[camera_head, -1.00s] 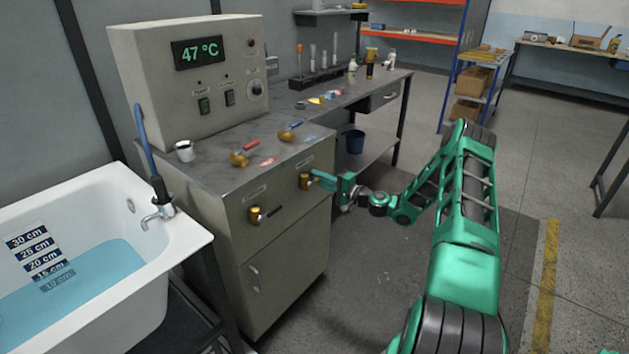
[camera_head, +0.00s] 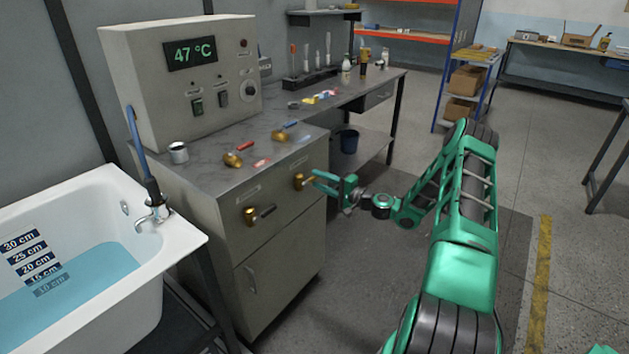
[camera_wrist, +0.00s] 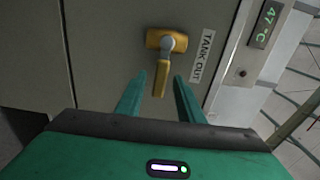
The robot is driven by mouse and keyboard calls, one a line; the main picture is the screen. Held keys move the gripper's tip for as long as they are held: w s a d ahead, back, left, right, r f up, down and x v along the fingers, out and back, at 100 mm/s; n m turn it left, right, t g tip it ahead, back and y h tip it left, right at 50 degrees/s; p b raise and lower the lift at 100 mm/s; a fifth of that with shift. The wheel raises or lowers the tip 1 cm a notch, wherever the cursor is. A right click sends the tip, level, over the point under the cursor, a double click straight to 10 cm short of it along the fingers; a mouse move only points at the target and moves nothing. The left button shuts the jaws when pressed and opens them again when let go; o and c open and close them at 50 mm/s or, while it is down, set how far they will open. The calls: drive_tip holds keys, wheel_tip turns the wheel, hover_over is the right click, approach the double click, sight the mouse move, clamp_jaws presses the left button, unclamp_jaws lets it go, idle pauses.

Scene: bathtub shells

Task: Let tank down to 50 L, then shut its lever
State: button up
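The tank's lever is a brass valve (camera_head: 299,181) on the cabinet front. In the wrist view, its yellow handle (camera_wrist: 160,80) lies beside a "TANK OUT" label (camera_wrist: 202,55). The handle points along the cabinet front toward the right in the head view. My gripper (camera_head: 316,179) is at this valve. In the wrist view, the fingers (camera_wrist: 161,79) are open on either side of the handle, with gaps showing. I see no litre reading. The display (camera_head: 190,53) reads 47 °C.
A second brass valve (camera_head: 250,215) is on the cabinet front to the left. Two more valves, blue-handled (camera_head: 280,136) and red-handled (camera_head: 234,159), and a metal cup (camera_head: 178,152) are on the top. The white bathtub (camera_head: 185,243) holds blue water (camera_head: 85,285) near the 15 cm mark.

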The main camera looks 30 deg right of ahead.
drive_tip(key=v, duration=0.7)
drive_tip(key=shift+s+d, duration=0.3)
drive_tip(key=shift+s, duration=0.05)
drive_tip(key=s+a+r+n+g, duration=0.3)
drive_tip(key=s+a+n+g, duration=0.5)
drive_tip(key=a+g, duration=0.3)
drive_tip(key=s+r+g+h, duration=0.2)
drive_tip(key=s+r, duration=0.3)
drive_tip(key=s, duration=0.7)
drive_tip(key=s+a+r+g+h, duration=0.1)
drive_tip(key=s+r, duration=0.5)
drive_tip(key=s, duration=0.6)
drive_tip(key=s+r+m+g+h, duration=0.1)
drive_tip(key=s+r, duration=0.5)
drive_tip(key=s, duration=0.7)
drive_tip(key=g+h, duration=0.1)
drive_tip(key=h, duration=0.1)
drive_tip(key=shift+a+g+h, duration=0.25)
drive_tip(key=shift+g+h, duration=0.15)
drive_tip(key=shift+s, duration=0.25)
